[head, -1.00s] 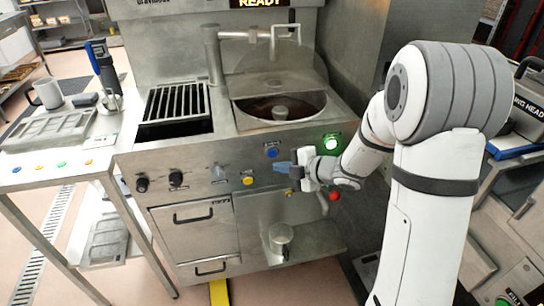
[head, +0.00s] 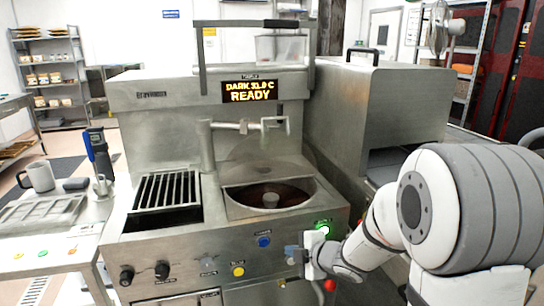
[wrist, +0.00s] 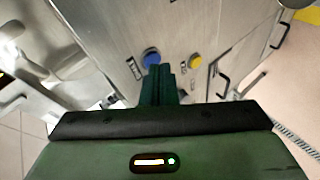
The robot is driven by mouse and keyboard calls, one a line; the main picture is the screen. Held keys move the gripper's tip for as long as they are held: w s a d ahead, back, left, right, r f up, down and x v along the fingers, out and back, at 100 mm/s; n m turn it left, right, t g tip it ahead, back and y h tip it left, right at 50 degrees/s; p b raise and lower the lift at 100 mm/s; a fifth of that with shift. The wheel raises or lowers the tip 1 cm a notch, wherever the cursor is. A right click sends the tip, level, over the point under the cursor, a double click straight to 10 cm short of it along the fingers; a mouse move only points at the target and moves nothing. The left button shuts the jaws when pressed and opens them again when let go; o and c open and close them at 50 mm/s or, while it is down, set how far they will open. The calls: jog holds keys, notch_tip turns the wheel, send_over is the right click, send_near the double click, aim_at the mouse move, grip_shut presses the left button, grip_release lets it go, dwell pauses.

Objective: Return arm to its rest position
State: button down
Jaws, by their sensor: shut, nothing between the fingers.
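My gripper (head: 290,251) is in front of the machine's control panel, just right of and a little below the blue button (head: 263,241) in the head view. My white arm reaches to it from the right. In the wrist view the dark fingers of my gripper (wrist: 160,72) are together and empty. Any gap between fingertips and panel is hard to judge. A lit green button (head: 323,228) is up and right of my gripper.
The machine has a round bowl (head: 228,196), a slotted grate (head: 166,190) and a display (head: 250,91) reading READY. Black knobs (head: 162,270) line the panel at left. A side table (head: 40,258) at left holds a mug (head: 40,177) and a grey mould. A red knob (head: 330,285) sits below my gripper.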

jog(key=s+d+r+m+h+p, duration=0.3)
jog(key=s+d+r+m+h, duration=0.4)
jog(key=d+m, duration=0.45)
jog(key=s+r+m+g+p, duration=0.1)
jog(key=s+r+m+g, duration=0.1)
jog(key=s+m, duration=0.3)
jog(key=s+a+r+m+g+p, duration=0.1)
jog(key=s+m+g, duration=0.3)
jog(key=s, duration=0.9)
jog(key=shift+s+a+r+m+g, duration=0.3)
jog(key=shift+r+m+g, duration=0.1)
jog(key=shift+r+m, duration=0.25)
